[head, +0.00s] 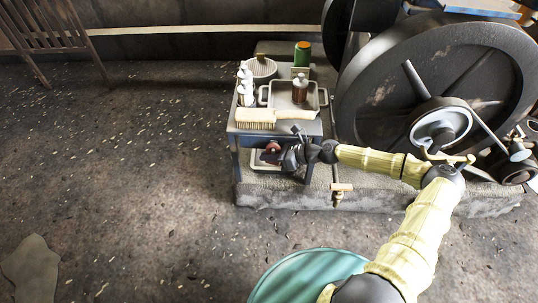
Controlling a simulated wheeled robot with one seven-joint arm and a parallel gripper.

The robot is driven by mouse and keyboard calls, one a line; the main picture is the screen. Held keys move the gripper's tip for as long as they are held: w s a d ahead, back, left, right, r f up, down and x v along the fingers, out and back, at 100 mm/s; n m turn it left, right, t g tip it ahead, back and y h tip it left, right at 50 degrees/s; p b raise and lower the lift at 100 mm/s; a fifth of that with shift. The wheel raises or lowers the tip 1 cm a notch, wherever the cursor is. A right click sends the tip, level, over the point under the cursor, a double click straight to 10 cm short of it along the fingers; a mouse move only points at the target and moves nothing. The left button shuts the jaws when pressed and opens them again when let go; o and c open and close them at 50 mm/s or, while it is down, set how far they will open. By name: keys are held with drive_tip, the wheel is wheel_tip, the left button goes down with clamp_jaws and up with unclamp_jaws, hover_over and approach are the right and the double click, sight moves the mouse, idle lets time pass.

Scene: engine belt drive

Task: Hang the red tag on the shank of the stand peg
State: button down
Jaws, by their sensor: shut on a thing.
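My gripper (281,158) is at the front of the small grey-blue stand, below its top and near the open lower part. It is shut on a small dark reddish piece, which looks like the red tag (268,157); its outline is hard to make out. A round red part (273,147) shows just above and behind it. I cannot clearly make out the stand peg or its shank; the gripper and shadow cover part of that area. I cannot tell whether the tag touches the peg.
A large flywheel (350,110) stands to the right. Open floor lies left.

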drive_tip(key=c, duration=1.5)
unclamp_jaws()
drive_tip(key=shift+o, duration=0.2)
drive_tip(key=shift+d, duration=0.1)
